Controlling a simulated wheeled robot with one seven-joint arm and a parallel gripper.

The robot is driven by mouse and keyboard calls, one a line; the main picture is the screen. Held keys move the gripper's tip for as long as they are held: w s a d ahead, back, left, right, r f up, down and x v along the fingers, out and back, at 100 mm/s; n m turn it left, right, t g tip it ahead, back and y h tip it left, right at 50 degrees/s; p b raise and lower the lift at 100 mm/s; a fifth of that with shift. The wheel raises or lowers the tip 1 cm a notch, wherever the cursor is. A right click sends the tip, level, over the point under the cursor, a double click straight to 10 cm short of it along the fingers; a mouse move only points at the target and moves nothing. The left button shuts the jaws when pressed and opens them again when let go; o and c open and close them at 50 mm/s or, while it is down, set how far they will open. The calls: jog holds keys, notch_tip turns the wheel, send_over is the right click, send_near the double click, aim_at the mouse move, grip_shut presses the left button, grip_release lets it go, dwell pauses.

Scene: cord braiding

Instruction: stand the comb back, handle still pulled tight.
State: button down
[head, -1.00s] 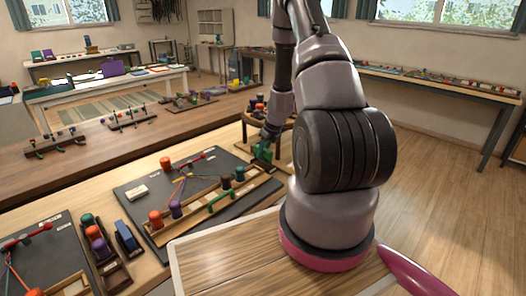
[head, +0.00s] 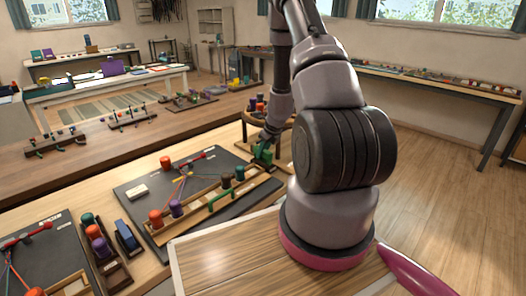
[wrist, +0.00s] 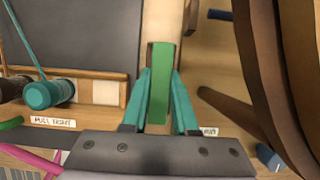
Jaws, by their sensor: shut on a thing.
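My gripper (head: 264,143) is at the right end of the dark braiding board. In the wrist view, its teal fingers (wrist: 160,80) are shut on a green block, which I take for the comb (wrist: 160,60). The comb stands roughly upright over a pale wooden strip; I cannot tell whether its foot touches. In the head view the comb (head: 262,153) is partly hidden by my gripper. The green handle (head: 221,200) lies along the wooden rail, and its end (wrist: 10,123) shows beside the "PULL TIGHT" label. Coloured cords (head: 186,176) meet on the board.
Orange, purple and dark spools (head: 176,208) stand along the rail. A teal spool (wrist: 48,95) is left of my fingers. A round wooden stand with spools (head: 284,107) is close behind my gripper. A blue block (head: 127,237) and another board (head: 40,250) lie left.

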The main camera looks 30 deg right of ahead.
jog(key=shift+f, duration=1.05)
jog(key=c, duration=0.6)
grip_release()
